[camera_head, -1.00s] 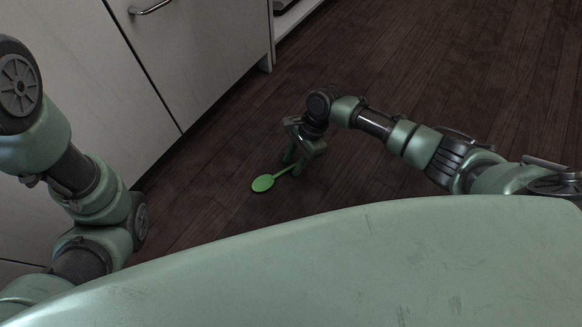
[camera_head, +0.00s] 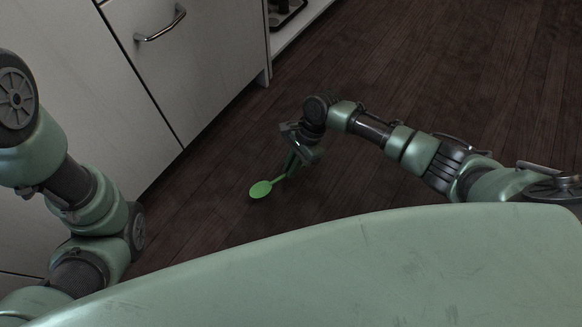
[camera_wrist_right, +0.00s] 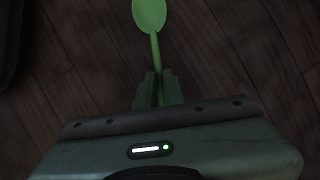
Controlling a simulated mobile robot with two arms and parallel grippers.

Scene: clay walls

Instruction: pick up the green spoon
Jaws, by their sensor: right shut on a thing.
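The green spoon (camera_head: 261,189) shows in the head view over the dark wooden floor, its bowl pointing to the lower left. My right gripper (camera_head: 290,171) is shut on the spoon's handle. In the right wrist view the spoon (camera_wrist_right: 150,14) points away, with its bowl at the top edge and its handle running down between the two fingers of my right gripper (camera_wrist_right: 158,88). The handle's far end is hidden by the gripper. I cannot tell how far the spoon is above the floor. My left arm is at the left edge of the head view; its gripper is not visible.
Pale cabinets (camera_head: 160,75) with a metal handle (camera_head: 160,24) stand on the left and behind. An open low shelf (camera_head: 292,24) with a dark item is at the top. The wooden floor (camera_head: 420,80) behind and to the right is clear.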

